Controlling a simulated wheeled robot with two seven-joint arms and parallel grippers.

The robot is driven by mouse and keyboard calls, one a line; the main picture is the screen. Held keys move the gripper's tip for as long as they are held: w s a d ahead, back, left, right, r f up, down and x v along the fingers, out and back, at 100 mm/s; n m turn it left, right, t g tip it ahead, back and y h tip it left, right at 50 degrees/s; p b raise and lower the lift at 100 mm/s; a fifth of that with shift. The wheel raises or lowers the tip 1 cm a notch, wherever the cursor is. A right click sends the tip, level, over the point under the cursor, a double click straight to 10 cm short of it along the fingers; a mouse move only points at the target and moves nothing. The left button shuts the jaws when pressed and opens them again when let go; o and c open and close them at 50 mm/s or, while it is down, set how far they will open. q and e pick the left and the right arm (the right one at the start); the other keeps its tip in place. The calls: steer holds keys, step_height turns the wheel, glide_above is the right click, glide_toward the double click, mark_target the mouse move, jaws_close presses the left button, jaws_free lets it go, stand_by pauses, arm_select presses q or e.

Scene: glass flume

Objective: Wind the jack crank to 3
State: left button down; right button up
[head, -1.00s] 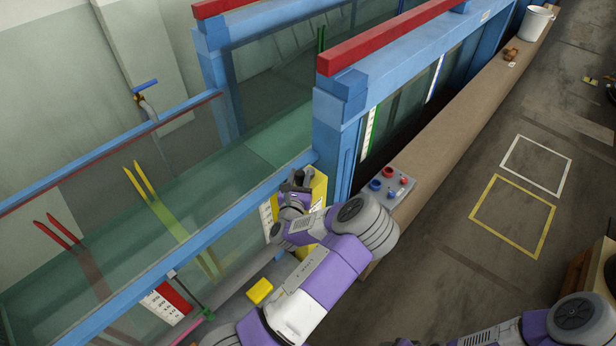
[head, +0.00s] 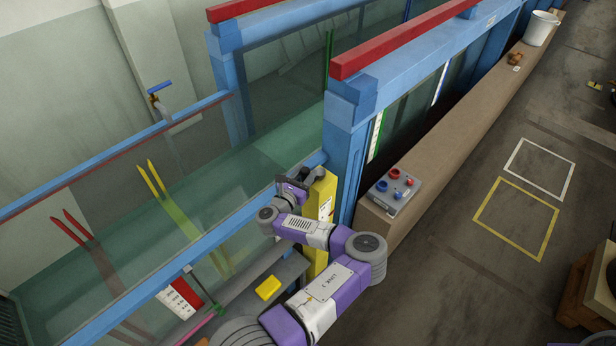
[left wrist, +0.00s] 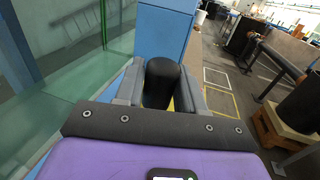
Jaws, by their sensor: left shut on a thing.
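The jack is a yellow post (head: 324,200) with a white scale strip on its face, standing beside the blue upright of the flume. My left gripper (head: 292,184) is at the top of this post, on its left side. In the left wrist view my left gripper (left wrist: 163,92) is shut on the black crank handle (left wrist: 163,80), a round upright grip between the two fingers. The rest of the crank is hidden behind my gripper, and the scale figures are too small to read. My right gripper is not in view.
The flume's blue rail (head: 225,250) and glass run along the left. A grey box with red and blue knobs (head: 391,190) sits on the brown ledge (head: 455,120) at right. A yellow block (head: 268,288) lies on a grey shelf below my gripper.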

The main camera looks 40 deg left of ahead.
arm_select(q)
steer(key=shift+w+a+r+m+h, duration=0.1)
steer(key=shift+w+r+m+h, duration=0.1)
steer(key=shift+m+h, duration=0.3)
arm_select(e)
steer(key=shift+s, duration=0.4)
arm_select(q)
steer(key=c, duration=0.8)
jaws_free()
steer(key=shift+f, duration=0.1)
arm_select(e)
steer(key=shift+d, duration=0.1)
arm_select(q)
steer(key=shift+s, duration=0.1)
steer(key=shift+s, duration=0.25)
steer(key=s, duration=0.7)
steer(key=shift+d, duration=0.35)
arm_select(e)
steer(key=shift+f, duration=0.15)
